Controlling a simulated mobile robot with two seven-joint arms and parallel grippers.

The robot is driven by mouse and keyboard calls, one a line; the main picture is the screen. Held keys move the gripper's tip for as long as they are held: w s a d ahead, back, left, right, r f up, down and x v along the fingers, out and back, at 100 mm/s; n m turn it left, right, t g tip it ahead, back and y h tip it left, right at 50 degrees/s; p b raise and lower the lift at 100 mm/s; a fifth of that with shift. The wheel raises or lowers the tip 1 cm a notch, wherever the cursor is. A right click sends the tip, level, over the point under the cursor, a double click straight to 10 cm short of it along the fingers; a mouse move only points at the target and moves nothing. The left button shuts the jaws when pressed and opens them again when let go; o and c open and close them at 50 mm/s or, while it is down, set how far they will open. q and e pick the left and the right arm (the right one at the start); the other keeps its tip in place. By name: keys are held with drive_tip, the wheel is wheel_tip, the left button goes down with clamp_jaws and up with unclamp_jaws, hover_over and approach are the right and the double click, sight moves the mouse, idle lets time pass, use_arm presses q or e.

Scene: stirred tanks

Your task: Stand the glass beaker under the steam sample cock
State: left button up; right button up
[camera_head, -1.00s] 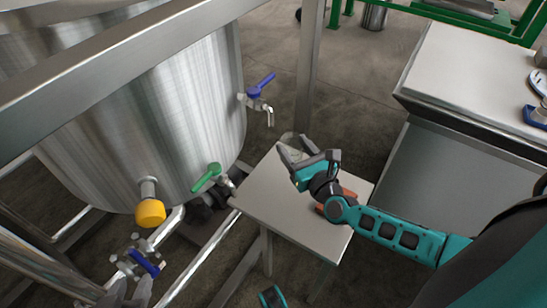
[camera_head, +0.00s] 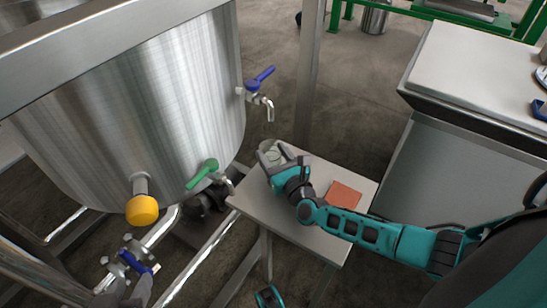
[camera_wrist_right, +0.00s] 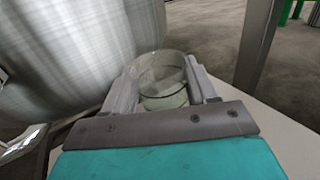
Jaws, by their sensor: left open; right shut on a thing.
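The glass beaker (camera_head: 266,147) is clear and upright at the far corner of the small table. My right gripper (camera_head: 275,154) is shut on it; the right wrist view shows the beaker (camera_wrist_right: 160,72) between the fingers (camera_wrist_right: 167,88). I cannot tell whether its base touches the table. A cock with a blue handle (camera_head: 262,77) and bent-down spout (camera_head: 269,108) sticks out of the steel tank, above and slightly left of the beaker. A green-handled cock (camera_head: 202,173) sits lower left. No label shows which is the steam sample cock. My left gripper (camera_head: 128,291) is open, low at the left.
The small grey table (camera_head: 290,215) carries a red-orange pad (camera_head: 343,195). A steel post (camera_head: 309,80) stands behind the beaker. A bench (camera_head: 475,85) is at the right.

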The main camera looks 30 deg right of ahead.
drive_tip(key=o, duration=1.1)
drive_tip(key=shift+o, duration=0.2)
